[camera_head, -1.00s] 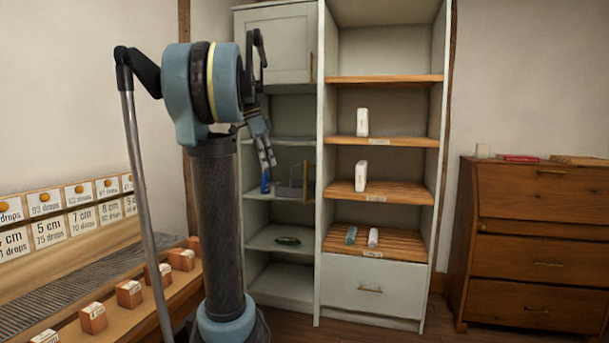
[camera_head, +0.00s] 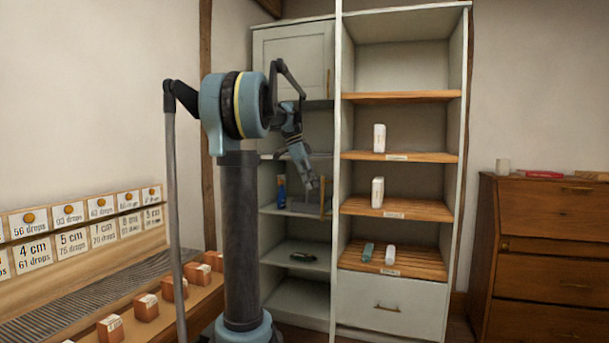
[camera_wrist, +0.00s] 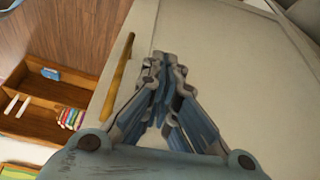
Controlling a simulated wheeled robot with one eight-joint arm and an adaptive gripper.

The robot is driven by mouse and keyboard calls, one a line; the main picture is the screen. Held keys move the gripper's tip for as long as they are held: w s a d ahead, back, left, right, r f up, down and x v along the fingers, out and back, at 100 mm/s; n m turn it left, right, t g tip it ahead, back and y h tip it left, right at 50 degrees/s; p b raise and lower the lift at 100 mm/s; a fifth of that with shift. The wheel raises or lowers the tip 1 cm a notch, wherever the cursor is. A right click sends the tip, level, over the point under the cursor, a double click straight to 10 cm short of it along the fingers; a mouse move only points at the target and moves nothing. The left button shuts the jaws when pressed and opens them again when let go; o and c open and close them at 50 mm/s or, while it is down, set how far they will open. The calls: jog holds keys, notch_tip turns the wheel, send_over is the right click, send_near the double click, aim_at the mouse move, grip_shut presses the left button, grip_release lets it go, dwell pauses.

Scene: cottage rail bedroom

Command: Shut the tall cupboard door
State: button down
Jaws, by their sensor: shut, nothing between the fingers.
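The tall cupboard door (camera_head: 338,180) shows in the head view as a thin, pale, nearly edge-on strip standing out from the grey-white cupboard. It is open, with the shelves behind it visible. Its long handle (camera_head: 323,197) is on its left side. In the wrist view a broad pale door panel (camera_wrist: 225,60) fills the middle and right, with the wooden-coloured handle (camera_wrist: 118,76) left of my fingers. My gripper (camera_head: 313,184) is shut and empty, just left of the door strip near the handle. In the wrist view its fingertips (camera_wrist: 163,60) lie over the panel; I cannot tell whether they touch it.
A small upper door (camera_head: 292,62) is shut at the cupboard's top left. Open shelves (camera_head: 400,97) with white bottles stand right of the tall door. A blue bottle (camera_head: 281,190) is on a left shelf. A wooden dresser (camera_head: 545,250) stands right, a bench with boxes (camera_head: 145,307) left.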

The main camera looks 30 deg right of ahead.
jog(key=shift+s+d+f, duration=0.35)
jog(key=shift+s+d, duration=0.15)
jog(key=shift+d, duration=0.15)
jog(key=shift+s+d+f, duration=0.35)
jog(key=shift+s+d, duration=0.15)
jog(key=shift+d, duration=0.15)
jog(key=shift+s+d+f, duration=0.35)
jog(key=shift+s+d, duration=0.15)
jog(key=shift+d, duration=0.15)
